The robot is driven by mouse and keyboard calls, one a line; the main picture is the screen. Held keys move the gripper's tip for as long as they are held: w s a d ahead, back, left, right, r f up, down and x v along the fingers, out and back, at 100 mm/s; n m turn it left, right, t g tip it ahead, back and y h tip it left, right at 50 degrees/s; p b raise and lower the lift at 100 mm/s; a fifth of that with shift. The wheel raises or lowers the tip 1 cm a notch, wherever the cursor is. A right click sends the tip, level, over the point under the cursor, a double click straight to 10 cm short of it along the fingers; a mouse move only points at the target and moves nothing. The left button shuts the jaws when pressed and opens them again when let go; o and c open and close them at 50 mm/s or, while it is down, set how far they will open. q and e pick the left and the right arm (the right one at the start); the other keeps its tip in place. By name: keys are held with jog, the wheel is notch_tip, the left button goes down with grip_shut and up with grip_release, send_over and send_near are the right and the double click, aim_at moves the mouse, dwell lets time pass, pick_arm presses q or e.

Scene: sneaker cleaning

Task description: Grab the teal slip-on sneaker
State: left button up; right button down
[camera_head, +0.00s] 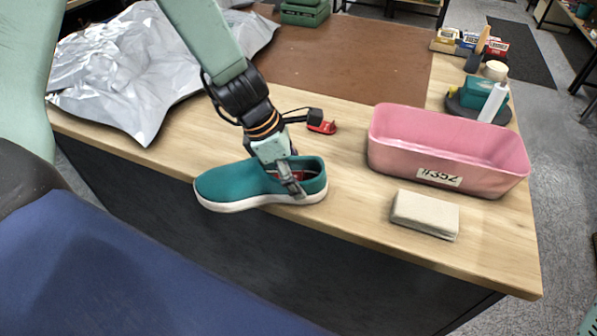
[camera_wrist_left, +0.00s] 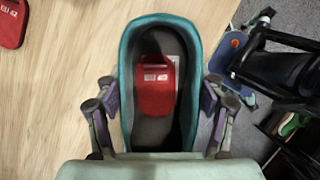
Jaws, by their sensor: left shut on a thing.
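The teal slip-on sneaker (camera_head: 232,184) has a white sole and stands upright near the front edge of the wooden table, toe to the left. My left gripper (camera_head: 291,184) reaches down onto its heel end and is shut on it. In the left wrist view the sneaker's opening (camera_wrist_left: 160,80) faces the camera, with a red tag inside on a dark insole. The two fingers of my left gripper (camera_wrist_left: 160,125) sit on either side of the shoe's collar. My right gripper is not in view.
A pink bin (camera_head: 400,158) labelled "#352" and a beige block (camera_head: 425,213) are to the right. A small red item (camera_head: 322,127) lies behind the shoe. Silver sheeting (camera_head: 130,65) covers the left, beside a brown mat (camera_head: 350,60). Bottles and boxes stand at the back right.

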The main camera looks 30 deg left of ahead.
pick_arm(q)
jog(key=shift+s+a, duration=0.1)
jog(key=shift+a, duration=0.25)
jog(key=o, duration=1.2)
jog(key=shift+d, duration=0.2)
jog(key=shift+o, duration=1.4)
jog(key=shift+r, duration=0.1)
jog(key=shift+v, duration=2.4)
jog(key=v, duration=0.7)
